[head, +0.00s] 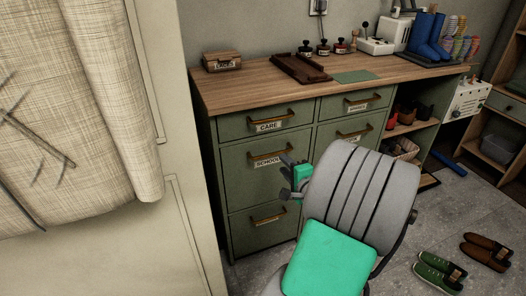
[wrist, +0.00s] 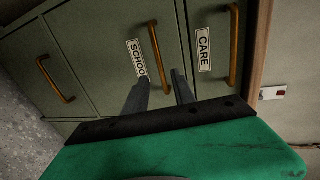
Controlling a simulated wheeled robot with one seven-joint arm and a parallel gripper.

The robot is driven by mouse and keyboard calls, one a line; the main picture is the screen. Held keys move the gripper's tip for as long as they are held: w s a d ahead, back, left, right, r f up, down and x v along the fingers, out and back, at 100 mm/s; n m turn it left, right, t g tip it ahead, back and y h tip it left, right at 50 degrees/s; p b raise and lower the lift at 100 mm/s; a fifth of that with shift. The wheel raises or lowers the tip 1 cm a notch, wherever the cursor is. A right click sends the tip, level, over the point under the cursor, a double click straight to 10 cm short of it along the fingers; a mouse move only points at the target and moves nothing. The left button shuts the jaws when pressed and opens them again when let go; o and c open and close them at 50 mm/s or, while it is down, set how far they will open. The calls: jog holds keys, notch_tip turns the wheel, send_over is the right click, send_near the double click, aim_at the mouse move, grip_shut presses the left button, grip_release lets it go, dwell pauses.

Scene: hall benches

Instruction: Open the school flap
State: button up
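The school flap (head: 262,185) is a green front in the middle of the cabinet's left column, below the CARE front (head: 240,128). It looks closed, flush with its neighbours. Its brass bar handle (head: 268,156) sits near its top edge, with a SCHOOL label just below. In the wrist view the handle (wrist: 154,50) runs up the picture beside the SCHOOL label (wrist: 136,60). My gripper (head: 284,174) is close to the right end of this handle. The dark fingers (wrist: 161,76) are apart, with the handle's lower end showing between their tips. I cannot tell whether they touch it.
The wooden countertop (head: 225,92) carries a box (head: 222,61), a dark tray (head: 300,68) and blue boots (head: 428,37). A cream panel with hanging cloth (head: 110,100) stands close at left. Shoes (head: 438,270) lie on the grey floor at right.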

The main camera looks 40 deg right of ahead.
jog(key=b+x, duration=0.1)
jog(key=x, duration=0.7)
jog(key=shift+a, duration=0.2)
jog(key=shift+c, duration=0.4)
grip_shut()
dwell(0.6)
